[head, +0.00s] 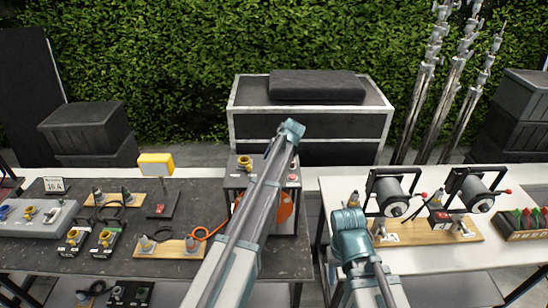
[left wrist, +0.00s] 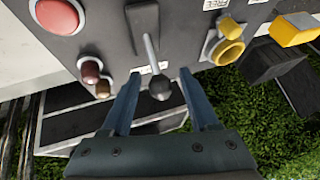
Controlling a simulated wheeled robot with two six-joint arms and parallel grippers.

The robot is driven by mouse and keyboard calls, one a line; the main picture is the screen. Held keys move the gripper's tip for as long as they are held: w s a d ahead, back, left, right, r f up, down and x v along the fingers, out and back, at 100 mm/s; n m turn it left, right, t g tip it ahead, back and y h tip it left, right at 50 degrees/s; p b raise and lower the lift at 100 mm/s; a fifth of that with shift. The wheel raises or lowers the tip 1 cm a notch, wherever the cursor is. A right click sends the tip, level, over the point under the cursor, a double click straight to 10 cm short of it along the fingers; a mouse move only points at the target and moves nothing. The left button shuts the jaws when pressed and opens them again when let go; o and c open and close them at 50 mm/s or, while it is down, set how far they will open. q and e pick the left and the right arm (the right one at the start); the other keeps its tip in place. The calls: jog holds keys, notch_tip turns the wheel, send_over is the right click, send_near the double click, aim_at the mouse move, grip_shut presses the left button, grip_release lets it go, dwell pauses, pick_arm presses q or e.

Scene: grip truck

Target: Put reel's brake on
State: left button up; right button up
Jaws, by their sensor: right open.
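A grey box (head: 236,184) with an orange cable reel (head: 285,208) in its open front stands at the middle, on the left table. Its top panel shows in the left wrist view with a lever with a black ball knob (left wrist: 160,88), a red button (left wrist: 58,15) and a yellow socket (left wrist: 228,48). My left gripper (left wrist: 161,85) is open, its blue fingers on either side of the knob with gaps visible. In the head view my left arm hides it and part of the box. My right gripper (head: 348,220) is open and empty beside the right table's wooden board.
Two framed drums with red-knobbed cranks (head: 392,192) (head: 478,190) stand on the right table. The left table holds a yellow lamp (head: 156,164), a grey socket panel (head: 36,217) and cables. A large case (head: 310,125) stands behind. A gap separates the tables.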

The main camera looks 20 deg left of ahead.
pick_arm(q)
jog(key=shift+r, duration=0.1)
jog(key=p+v, duration=0.5)
jog(key=v, duration=0.1)
jog(key=shift+a, duration=0.15)
jog(key=shift+s+d+f+b, duration=0.2)
jog(key=shift+s+d+f, duration=0.05)
jog(key=shift+s+d, duration=0.2)
jog(key=shift+s+d+f+b, duration=0.2)
jog(key=shift+s+d+f, duration=0.05)
jog(key=shift+s+d, duration=0.2)
jog(key=s+d, duration=0.6)
jog(key=shift+s+d, duration=0.15)
jog(key=shift+d, duration=0.2)
jog(key=shift+f, duration=0.1)
jog(key=s+d+f+m+g+h+b, duration=0.1)
jog(key=s+d+f+m+g+b, duration=0.1)
jog(key=s+f+b, duration=0.9)
jog(key=s+d+f+m+g+h+b, duration=0.2)
jog(key=s+d+f+m+b, duration=0.3)
jog(key=s+f+b, duration=0.7)
jog(key=s+f, duration=0.3)
jog(key=s, duration=0.5)
jog(key=shift+d+g, duration=0.25)
jog(key=shift+g, duration=0.15)
